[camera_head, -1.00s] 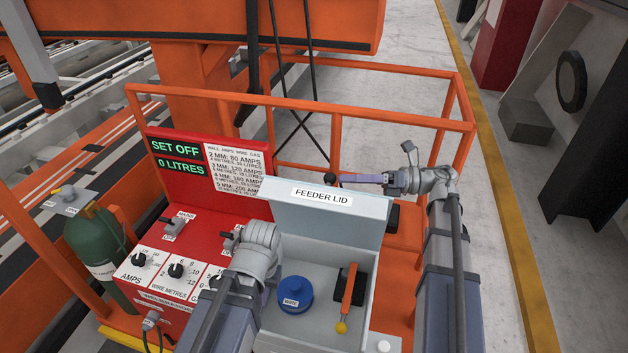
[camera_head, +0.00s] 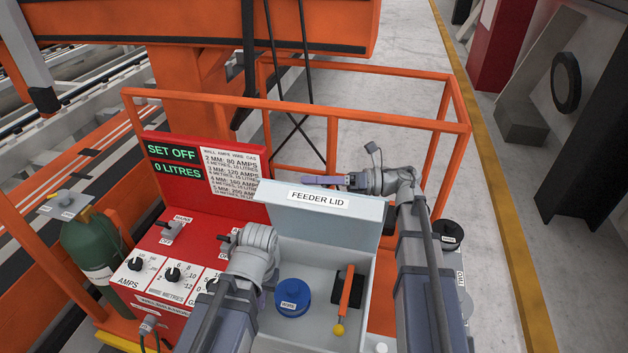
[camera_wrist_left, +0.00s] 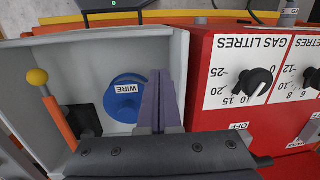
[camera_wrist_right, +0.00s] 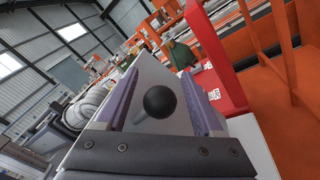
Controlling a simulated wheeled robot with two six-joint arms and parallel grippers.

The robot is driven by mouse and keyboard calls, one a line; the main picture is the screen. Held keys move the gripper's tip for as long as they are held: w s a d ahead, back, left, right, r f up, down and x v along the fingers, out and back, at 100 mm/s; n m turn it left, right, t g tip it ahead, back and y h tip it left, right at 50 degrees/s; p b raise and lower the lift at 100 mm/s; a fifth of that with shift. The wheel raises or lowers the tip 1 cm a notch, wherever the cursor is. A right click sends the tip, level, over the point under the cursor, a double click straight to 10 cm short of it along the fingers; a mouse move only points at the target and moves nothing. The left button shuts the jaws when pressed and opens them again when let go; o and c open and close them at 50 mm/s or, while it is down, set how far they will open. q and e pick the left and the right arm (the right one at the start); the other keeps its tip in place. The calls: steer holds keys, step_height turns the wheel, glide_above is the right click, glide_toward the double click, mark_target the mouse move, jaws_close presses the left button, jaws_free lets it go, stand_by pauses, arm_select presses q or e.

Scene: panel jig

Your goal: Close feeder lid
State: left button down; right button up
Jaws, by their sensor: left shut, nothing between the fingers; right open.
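The feeder lid (camera_head: 318,212) is a pale grey panel with a "FEEDER LID" label, standing open and raised at the back of the grey feeder box (camera_head: 311,322). A black ball knob (camera_wrist_right: 160,102) on a stem sticks out from the lid in the right wrist view. My right gripper (camera_head: 310,180) is behind the lid's top edge. Its purple fingers are open on either side of the knob (camera_wrist_right: 160,80), with gaps visible. My left gripper (camera_wrist_left: 158,78) is shut and empty, by the box's side wall next to the red panel. Its fingertips are mostly hidden in the head view.
Inside the box are a blue wire spool (camera_head: 292,294) and an orange lever with a yellow ball (camera_head: 345,300). The red control panel (camera_head: 185,235) with knobs and switches adjoins on the left. Orange rails (camera_head: 300,115) run behind. A green cylinder (camera_head: 92,245) stands far left.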

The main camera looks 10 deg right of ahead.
steer(key=shift+c, duration=0.2)
jaws_close()
stand_by(1.1)
